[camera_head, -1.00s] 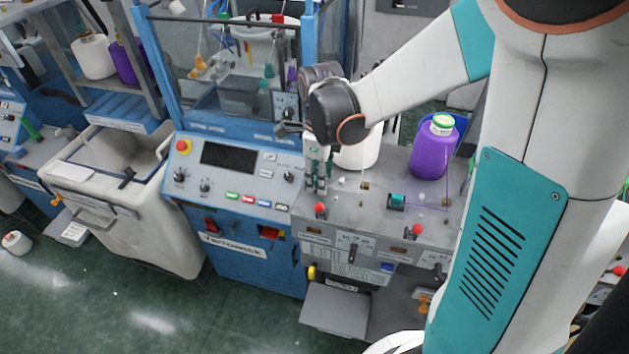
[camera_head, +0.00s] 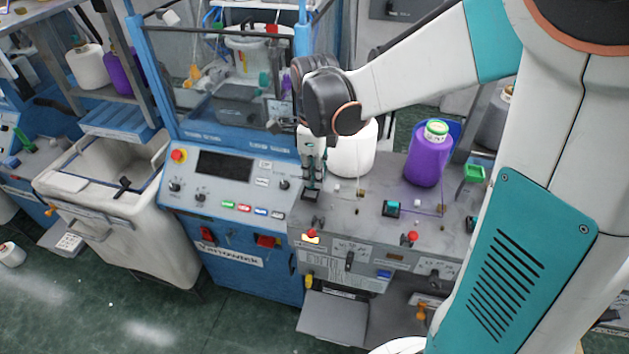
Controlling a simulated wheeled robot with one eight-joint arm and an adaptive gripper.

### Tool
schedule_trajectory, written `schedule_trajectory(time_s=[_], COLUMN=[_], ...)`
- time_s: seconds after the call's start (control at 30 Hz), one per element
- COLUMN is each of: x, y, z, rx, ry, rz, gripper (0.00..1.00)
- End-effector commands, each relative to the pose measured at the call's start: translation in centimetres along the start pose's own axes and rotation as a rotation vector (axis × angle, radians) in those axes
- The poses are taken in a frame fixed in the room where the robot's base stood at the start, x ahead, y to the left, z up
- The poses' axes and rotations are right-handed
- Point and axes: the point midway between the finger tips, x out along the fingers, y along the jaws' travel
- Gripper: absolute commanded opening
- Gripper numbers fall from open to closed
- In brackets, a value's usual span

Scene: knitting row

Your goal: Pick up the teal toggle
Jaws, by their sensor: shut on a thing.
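My gripper (camera_head: 311,190) points straight down at the left end of the grey machine top (camera_head: 345,212). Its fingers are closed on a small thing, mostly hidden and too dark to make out. I cannot tell whether that thing is clear of the surface. A small teal piece on a dark base (camera_head: 392,207) sits on the grey top, to the right of my gripper and apart from it. I cannot tell whether it is the teal toggle.
A white yarn cone (camera_head: 351,150) stands close behind my gripper. A purple cone (camera_head: 428,158) stands further right. Red-knobbed levers (camera_head: 413,237) line the front edge. A blue control panel (camera_head: 225,180) is to the left. The grey top's middle is fairly open.

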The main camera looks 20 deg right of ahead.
Motion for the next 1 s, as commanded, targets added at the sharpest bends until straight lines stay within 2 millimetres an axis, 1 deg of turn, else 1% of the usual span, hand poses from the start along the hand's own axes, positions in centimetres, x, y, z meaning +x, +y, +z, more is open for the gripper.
schedule_trajectory(time_s=[0.03,0.3,0.4,0.5,0.6,0.7,0.83,1.0], x=[-1.3,-8.9,-11.3,-13.3,-14.8,-15.8,-16.4,-16.6], y=[0.0,0.1,0.2,0.2,0.2,0.2,0.2,0.2], z=[0.0,-0.1,-0.1,-0.1,-0.1,-0.1,-0.1,-0.1], rx=[0.0,0.0,-0.001,-0.001,-0.001,-0.001,-0.001,-0.001], ry=[0.0,0.0,0.0,0.0,0.0,0.0,0.0,0.0], rz=[0.0,0.0,0.0,0.0,0.0,0.0,0.0,0.0], gripper=[0.05,0.05,0.05,0.05,0.05,0.05,0.05,0.05])
